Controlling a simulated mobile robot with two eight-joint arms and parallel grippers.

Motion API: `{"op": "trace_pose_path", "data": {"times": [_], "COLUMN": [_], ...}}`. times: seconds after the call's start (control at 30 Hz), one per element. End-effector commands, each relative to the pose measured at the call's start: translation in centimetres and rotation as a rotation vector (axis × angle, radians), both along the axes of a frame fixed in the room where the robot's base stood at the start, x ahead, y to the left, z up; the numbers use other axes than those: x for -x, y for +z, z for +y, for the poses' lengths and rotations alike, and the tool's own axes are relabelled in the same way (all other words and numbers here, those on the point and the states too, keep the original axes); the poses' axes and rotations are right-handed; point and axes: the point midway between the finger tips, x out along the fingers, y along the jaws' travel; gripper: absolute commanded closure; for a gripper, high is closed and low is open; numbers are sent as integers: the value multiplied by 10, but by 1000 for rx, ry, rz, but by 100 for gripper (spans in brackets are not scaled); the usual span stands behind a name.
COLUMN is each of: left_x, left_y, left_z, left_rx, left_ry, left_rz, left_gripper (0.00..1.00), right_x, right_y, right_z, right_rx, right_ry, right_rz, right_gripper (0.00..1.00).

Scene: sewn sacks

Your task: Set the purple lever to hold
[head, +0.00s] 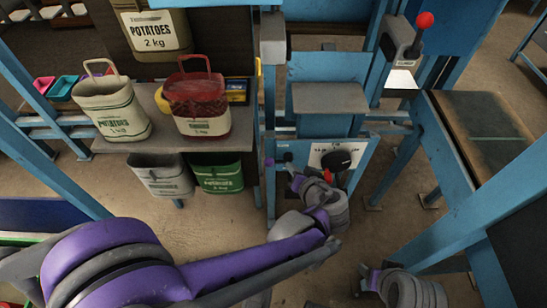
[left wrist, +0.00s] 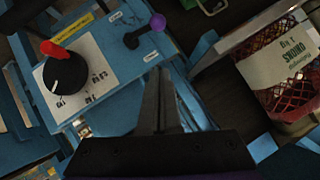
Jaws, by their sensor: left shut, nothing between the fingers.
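The purple lever (left wrist: 157,23) has a purple ball on a short dark arm and a black pivot, on a light blue panel. In the left wrist view its ball points up and right from the pivot, between two small white labels (left wrist: 115,16) (left wrist: 150,56) too small to read. In the head view the lever (head: 271,162) points left. My left gripper (left wrist: 158,72) is shut and empty, its fingertips just below the lever and apart from it in the wrist view. In the head view my left gripper (head: 292,171) is at the panel. Part of my right arm shows at the bottom; its fingers are unclear.
A black dial (left wrist: 65,73) with a red pointer sits beside the lever on a white plate. A red basket (head: 197,105) and a potato sack (head: 112,108) stand on a shelf to the left. A red-knobbed lever (head: 424,21) is at upper right.

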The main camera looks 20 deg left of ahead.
Motion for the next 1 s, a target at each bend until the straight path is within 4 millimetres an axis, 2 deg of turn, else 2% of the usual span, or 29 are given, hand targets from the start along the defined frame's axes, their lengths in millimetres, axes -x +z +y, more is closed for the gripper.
{"op": "trace_pose_path", "data": {"times": [0.27, 0.43, 0.87, 1.0], "left_x": [0, -9, -70, -70], "left_y": [0, -7, -54, -74], "left_z": [1, 8, 51, 61], "left_rx": [0, 0, 0, 0], "left_ry": [1, 4, 5, 3], "left_rz": [2, 2, 3, 3], "left_gripper": [100, 100, 100, 100], "right_x": [0, 0, -1, -2], "right_y": [0, -3, -26, -34], "right_z": [0, 0, 0, 0], "right_rx": [0, 0, 0, 0], "right_ry": [0, 0, 0, 0], "right_rz": [0, 1, 9, 12], "right_gripper": [36, 36, 36, 36]}}
